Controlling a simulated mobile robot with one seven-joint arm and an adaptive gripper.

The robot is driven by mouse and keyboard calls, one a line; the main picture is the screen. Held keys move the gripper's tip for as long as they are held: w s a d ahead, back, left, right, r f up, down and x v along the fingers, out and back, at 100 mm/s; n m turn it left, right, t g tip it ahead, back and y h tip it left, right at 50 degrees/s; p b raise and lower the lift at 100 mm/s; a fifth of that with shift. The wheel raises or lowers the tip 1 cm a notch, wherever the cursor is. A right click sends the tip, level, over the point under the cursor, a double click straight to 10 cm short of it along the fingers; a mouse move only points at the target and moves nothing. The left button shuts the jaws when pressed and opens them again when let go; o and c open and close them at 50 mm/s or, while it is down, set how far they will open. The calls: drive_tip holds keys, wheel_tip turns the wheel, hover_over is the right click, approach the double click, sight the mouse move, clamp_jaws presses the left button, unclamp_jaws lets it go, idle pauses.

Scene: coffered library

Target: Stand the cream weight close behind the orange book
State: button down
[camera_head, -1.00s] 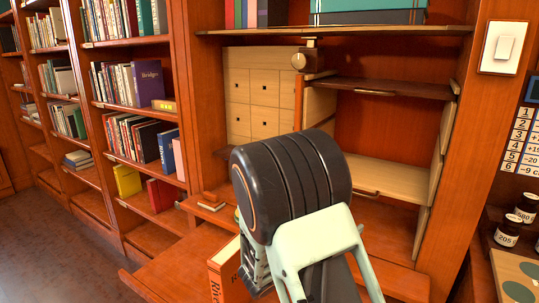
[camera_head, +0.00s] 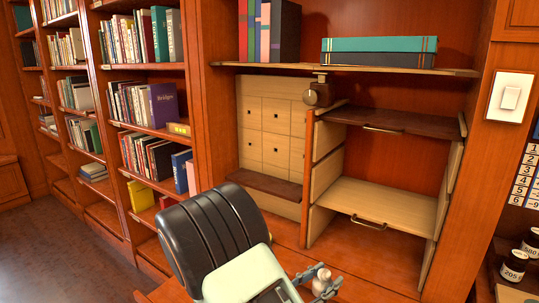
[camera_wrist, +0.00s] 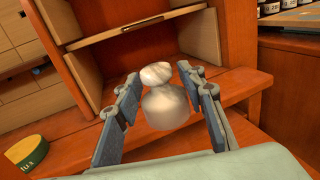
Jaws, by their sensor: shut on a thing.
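My gripper (camera_wrist: 164,112) is shut on the cream weight (camera_wrist: 167,106), a pale piece with a rounded knob on top of a wider base. The weight stands between the two finger pads in the wrist view, looking upright and held above the wooden desk. In the head view the gripper (camera_head: 322,279) and the weight (camera_head: 321,284) show small at the lower middle, just beyond my arm. The orange book is not visible now in either view; my arm covers part of the desk in the head view.
The wooden desk ledge (camera_wrist: 242,86) runs behind the weight. Light drawers and shelves (camera_head: 375,207) rise at the back.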

sight(327, 270)
wheel_tip(327, 270, up, 16)
drive_tip(key=n+t+y+p, duration=0.4)
drive_tip(key=y+p, duration=0.1)
drive_tip(key=p, duration=1.4)
drive_tip(key=shift+n+t+p, duration=0.3)
drive_tip(key=shift+t+p, duration=0.05)
drive_tip(key=shift+t, duration=0.05)
drive_tip(key=shift+y, duration=0.4)
drive_tip(key=shift+f, duration=0.1)
drive_tip(key=w+d+f+m+g+h+b, duration=0.5)
drive_tip(key=d+f+b, duration=0.7)
drive_tip(key=b, duration=1.6)
drive_tip(key=shift+w+f+m+g+h, duration=0.35)
drive_tip(key=shift+w+h, duration=0.45)
drive_tip(key=shift+w, duration=0.4)
